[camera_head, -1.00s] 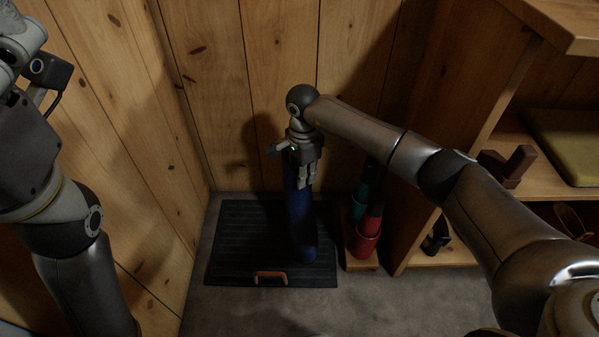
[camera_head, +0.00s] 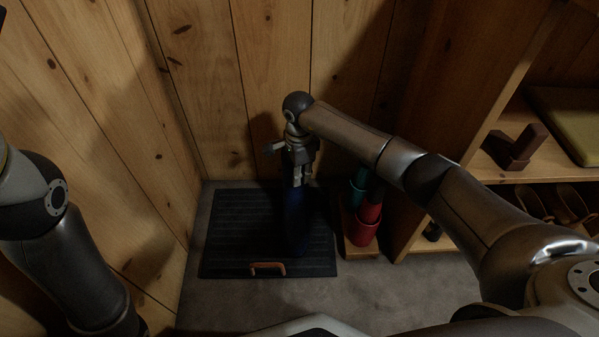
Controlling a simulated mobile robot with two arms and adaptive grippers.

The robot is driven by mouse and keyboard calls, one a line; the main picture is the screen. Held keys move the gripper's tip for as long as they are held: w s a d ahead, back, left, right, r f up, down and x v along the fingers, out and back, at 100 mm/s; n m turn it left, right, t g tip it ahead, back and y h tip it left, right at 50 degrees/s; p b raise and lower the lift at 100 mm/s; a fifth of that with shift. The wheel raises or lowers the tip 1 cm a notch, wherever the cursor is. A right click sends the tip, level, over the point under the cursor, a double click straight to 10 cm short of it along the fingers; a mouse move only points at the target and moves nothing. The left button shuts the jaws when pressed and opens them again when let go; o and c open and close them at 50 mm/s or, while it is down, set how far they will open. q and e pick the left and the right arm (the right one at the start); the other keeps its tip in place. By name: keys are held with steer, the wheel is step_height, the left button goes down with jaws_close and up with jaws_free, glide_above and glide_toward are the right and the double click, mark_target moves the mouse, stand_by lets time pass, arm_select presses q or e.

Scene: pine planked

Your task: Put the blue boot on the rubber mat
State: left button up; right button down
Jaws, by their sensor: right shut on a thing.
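The blue boot (camera_head: 293,222) hangs or stands upright over the right half of the black rubber mat (camera_head: 232,230). My right gripper (camera_head: 297,181) is shut on the top of the boot. The boot is dark and in shadow, so I cannot tell whether its sole touches the mat.
Right of the mat, a red boot (camera_head: 364,228) and a teal boot (camera_head: 358,190) stand on a low wooden base. A wooden shelf unit (camera_head: 470,130) fills the right side, holding a brown block-like object (camera_head: 515,148), a yellow-green cushion (camera_head: 565,118) and slippers (camera_head: 570,203). Plank walls close off the left and back.

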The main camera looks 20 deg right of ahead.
steer(key=shift+f, duration=0.2)
stand_by(0.3)
steer(key=c, duration=1.3)
jaws_free()
